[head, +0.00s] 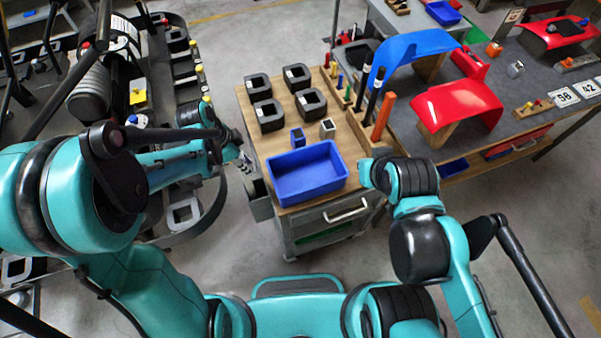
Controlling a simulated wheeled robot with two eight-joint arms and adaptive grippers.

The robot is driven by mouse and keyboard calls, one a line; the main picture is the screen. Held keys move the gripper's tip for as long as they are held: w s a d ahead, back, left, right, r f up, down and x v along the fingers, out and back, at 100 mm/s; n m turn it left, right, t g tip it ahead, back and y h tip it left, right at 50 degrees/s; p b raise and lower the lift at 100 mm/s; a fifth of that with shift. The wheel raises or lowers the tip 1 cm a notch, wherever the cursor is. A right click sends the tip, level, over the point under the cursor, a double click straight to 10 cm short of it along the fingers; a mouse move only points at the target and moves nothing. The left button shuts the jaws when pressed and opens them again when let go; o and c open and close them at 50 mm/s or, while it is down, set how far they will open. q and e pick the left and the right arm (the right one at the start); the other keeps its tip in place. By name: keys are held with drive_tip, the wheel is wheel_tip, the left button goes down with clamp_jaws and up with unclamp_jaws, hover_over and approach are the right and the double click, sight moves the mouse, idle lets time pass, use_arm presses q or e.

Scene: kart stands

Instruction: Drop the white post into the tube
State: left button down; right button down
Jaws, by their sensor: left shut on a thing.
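My left gripper (241,154) is at the left edge of the wooden-topped cart. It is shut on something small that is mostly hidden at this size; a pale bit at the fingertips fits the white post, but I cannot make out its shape. On the cart top stand a small blue square piece (298,137) and a small pale grey square piece (327,129), both with dark tops. I cannot tell for sure which thing is the tube. My right arm reaches the right side of the cart; its fingers do not show.
A blue tray (306,173) fills the cart's front. Several black square blocks (271,115) stand behind. An orange upright (383,117) and dark uprights stand at the right edge. A table with red and blue panels (457,104) is at the right. A kart frame is at the left.

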use_arm(q)
wheel_tip(320, 180, down, 5)
drive_tip(key=b, duration=0.2)
drive_tip(key=shift+r+b, duration=0.2)
drive_tip(key=shift+b, duration=0.2)
drive_tip(key=c, duration=1.3)
unclamp_jaws()
drive_tip(key=shift+r, duration=0.1)
drive_tip(key=v, duration=1.2)
